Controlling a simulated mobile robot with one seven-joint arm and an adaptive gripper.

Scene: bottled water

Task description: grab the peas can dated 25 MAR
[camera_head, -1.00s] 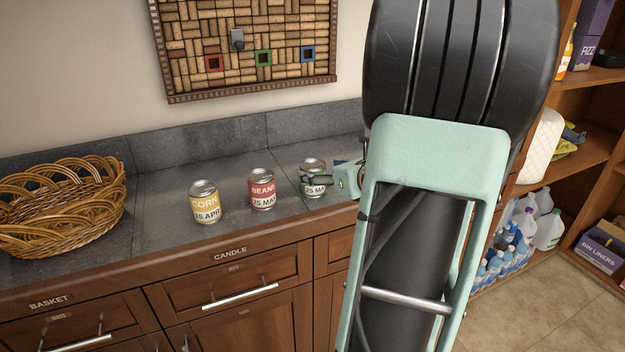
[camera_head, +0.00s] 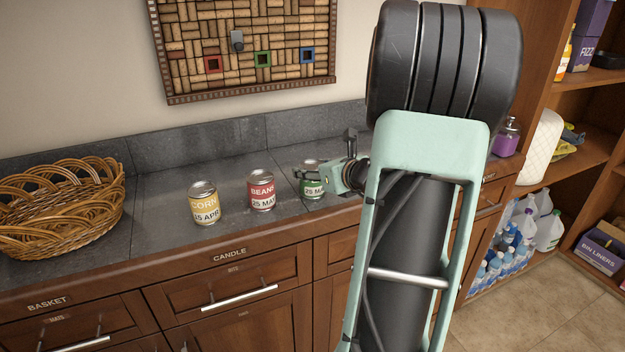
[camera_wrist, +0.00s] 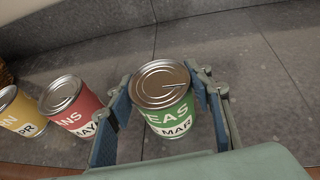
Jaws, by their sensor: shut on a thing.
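The green peas can (camera_head: 314,188) stands upright on the counter, at the right end of the row of cans. In the wrist view the peas can (camera_wrist: 167,105) shows a silver lid and a label reading "EAS" and "MAR". My gripper (camera_head: 318,174) reaches it from the right. In the wrist view my gripper (camera_wrist: 165,103) has a blue-padded finger on each side of the can and is shut on it. The fingers and arm hide part of the can in the head view. The can appears to rest on the counter.
A red beans can (camera_head: 262,191), "25 MAY", stands just left of it, and a yellow corn can (camera_head: 204,203), "15 APR", farther left. A wicker basket (camera_head: 62,205) is at the left. A purple bottle (camera_head: 507,137) stands at the right. The counter behind the cans is clear.

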